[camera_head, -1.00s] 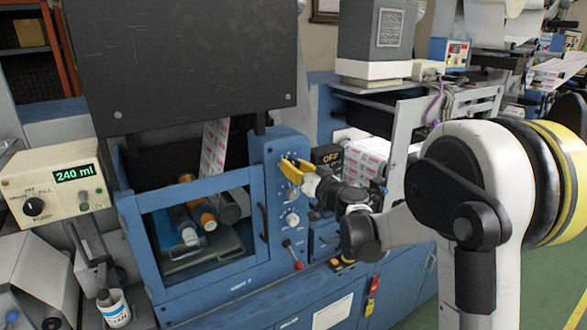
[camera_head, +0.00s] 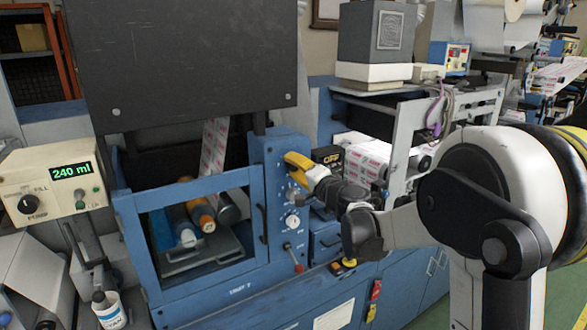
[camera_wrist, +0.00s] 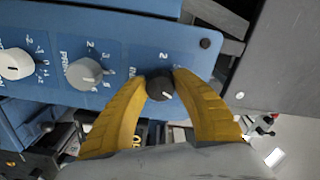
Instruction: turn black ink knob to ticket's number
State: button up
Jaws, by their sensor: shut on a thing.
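The black ink knob (camera_wrist: 160,86) sits on the blue control panel (camera_wrist: 130,45) in the wrist view. My gripper (camera_wrist: 158,82) has its two yellow fingers closed on either side of it. A short white pointer mark shows on the knob's lower part. A "2" is printed on the panel above it; other scale marks there are hidden by the fingers. In the head view my gripper (camera_head: 291,161) is at the upper part of the panel and hides the black knob. I cannot make out a ticket with a readable number.
A grey knob (camera_wrist: 84,74) and a white knob (camera_wrist: 15,64) sit in line beside the black one, close to the left finger. A red-tipped lever (camera_head: 298,267) is below the panel knobs. A pump box (camera_head: 50,182) reads 240 ml.

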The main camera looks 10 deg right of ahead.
jog(key=m, duration=0.5)
jog(key=shift+m+b, duration=0.3)
jog(key=shift+b, duration=0.05)
jog(key=m, duration=0.4)
jog(key=shift+r+m, duration=0.1)
jog(key=shift+m, duration=0.3)
jog(key=o, duration=1.2)
jog(key=v, duration=1.2)
